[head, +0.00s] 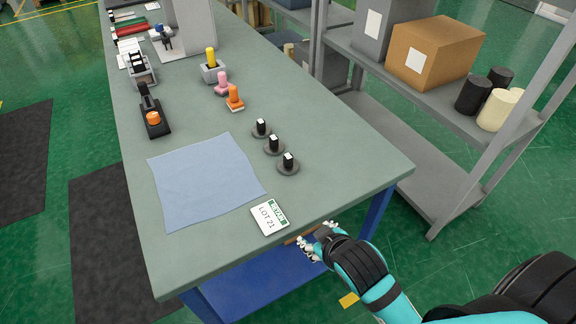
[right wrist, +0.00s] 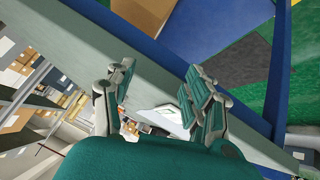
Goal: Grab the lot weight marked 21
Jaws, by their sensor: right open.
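Three black lot weights stand upright on round grey bases on the table: a far one (head: 262,128), a middle one (head: 273,146) and a near one (head: 288,164). Their pale tops are too small to read, so I cannot tell which is marked 21. A white card (head: 270,217) with a green band reads LOT 21 and lies near the table's front edge. My right gripper (head: 316,241) is open and empty by the table's near right edge, apart from the weights. Its two spread fingers show in the right wrist view (right wrist: 160,100). My left gripper is out of view.
A blue cloth (head: 205,180) lies flat left of the weights on the grey table (head: 340,180). Pink (head: 221,84) and orange (head: 235,98) stamp-like items and a black dispenser (head: 152,115) stand farther back. A shelf (head: 425,110) with boxes stands to the right.

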